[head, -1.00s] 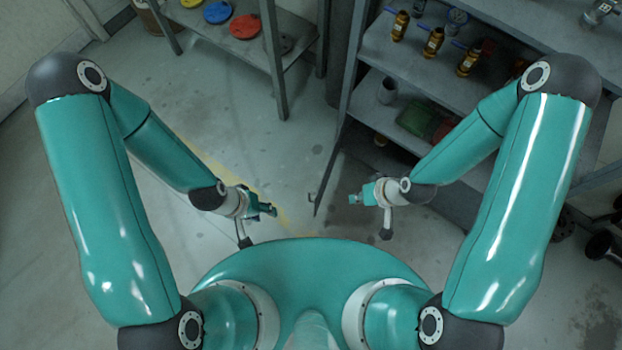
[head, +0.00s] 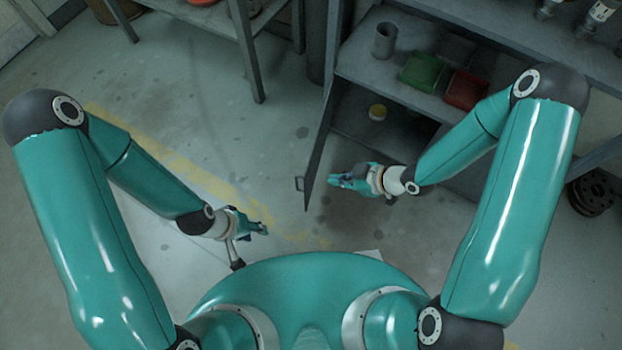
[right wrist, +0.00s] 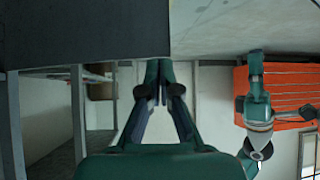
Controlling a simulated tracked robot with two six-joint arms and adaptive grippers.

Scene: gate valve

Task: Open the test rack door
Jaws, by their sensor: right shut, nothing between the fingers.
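The test rack door (head: 319,150) is a thin dark grey panel seen nearly edge-on in the head view. It stands swung outward from the rack, with a small handle (head: 299,184) on its left side. My right gripper (head: 333,180) is shut and empty, just right of the door, on its inner side. I cannot tell whether it touches the panel. Its closed fingers (right wrist: 158,75) also show in the right wrist view, beside a dark flat surface that looks like the door. My left gripper (head: 264,229) is left of the door, apart from it; its jaws are too small to read.
The rack shelf (head: 395,85) holds a grey cup (head: 385,40), a green bin (head: 423,72) and a red bin (head: 466,90). A table (head: 225,20) stands at the back left. Floor left of the door is clear.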

